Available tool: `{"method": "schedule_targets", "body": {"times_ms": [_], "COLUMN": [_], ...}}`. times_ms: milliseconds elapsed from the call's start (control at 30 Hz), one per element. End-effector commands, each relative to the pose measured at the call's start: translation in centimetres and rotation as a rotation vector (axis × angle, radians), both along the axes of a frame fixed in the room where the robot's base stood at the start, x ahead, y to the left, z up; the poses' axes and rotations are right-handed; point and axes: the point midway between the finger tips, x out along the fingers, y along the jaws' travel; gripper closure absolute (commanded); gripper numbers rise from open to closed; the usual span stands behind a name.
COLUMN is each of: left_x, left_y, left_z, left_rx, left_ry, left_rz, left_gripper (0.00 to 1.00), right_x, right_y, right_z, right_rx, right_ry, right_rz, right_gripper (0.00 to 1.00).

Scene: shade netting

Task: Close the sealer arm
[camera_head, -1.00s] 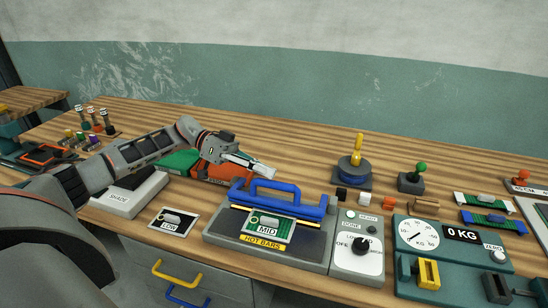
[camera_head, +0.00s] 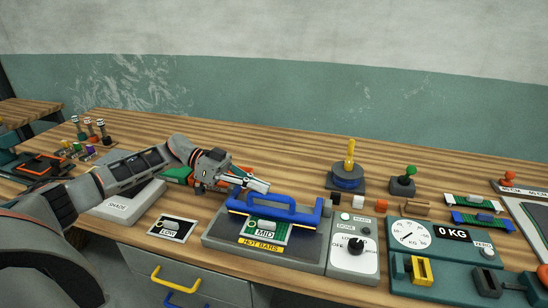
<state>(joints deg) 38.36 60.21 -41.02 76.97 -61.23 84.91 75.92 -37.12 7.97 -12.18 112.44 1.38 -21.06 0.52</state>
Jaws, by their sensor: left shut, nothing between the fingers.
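The sealer arm is a blue bar with a raised handle (camera_head: 284,207) on the grey sealer base (camera_head: 222,236), whose yellow label reads HOT BARS. The arm lies low over the base, behind a green netting piece with a MID card (camera_head: 266,232); I cannot tell if it is fully down. My left gripper (camera_head: 262,186) is shut and empty. Its fingertips are just above the left end of the blue handle; whether they touch it I cannot tell. My right gripper is not in view.
A control box with a black knob (camera_head: 355,246) adjoins the sealer on the right, with a 0 KG scale (camera_head: 428,238) beyond. A LOW card (camera_head: 172,228) lies to the left. The table's back strip is clear.

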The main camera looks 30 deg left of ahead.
Motion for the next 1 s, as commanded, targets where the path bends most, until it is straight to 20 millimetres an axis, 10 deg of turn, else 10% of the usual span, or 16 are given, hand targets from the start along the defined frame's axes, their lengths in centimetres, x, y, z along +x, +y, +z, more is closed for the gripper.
{"method": "schedule_targets", "body": {"times_ms": [600,733,1000], "left_x": [-0.4,-0.9,-1.8], "left_y": [1.0,4.2,8.8], "left_z": [4.6,4.5,5.8], "left_rx": [0.001,0.003,0.002], "left_ry": [0.003,0.001,-0.001], "left_rz": [0.007,0.011,0.008], "left_gripper": [1.0,1.0,1.0], "right_x": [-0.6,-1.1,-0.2], "right_y": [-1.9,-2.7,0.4], "right_z": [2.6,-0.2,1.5], "right_rx": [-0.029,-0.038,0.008], "right_ry": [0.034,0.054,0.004], "right_rz": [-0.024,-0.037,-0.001], "right_gripper": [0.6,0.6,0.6]}}
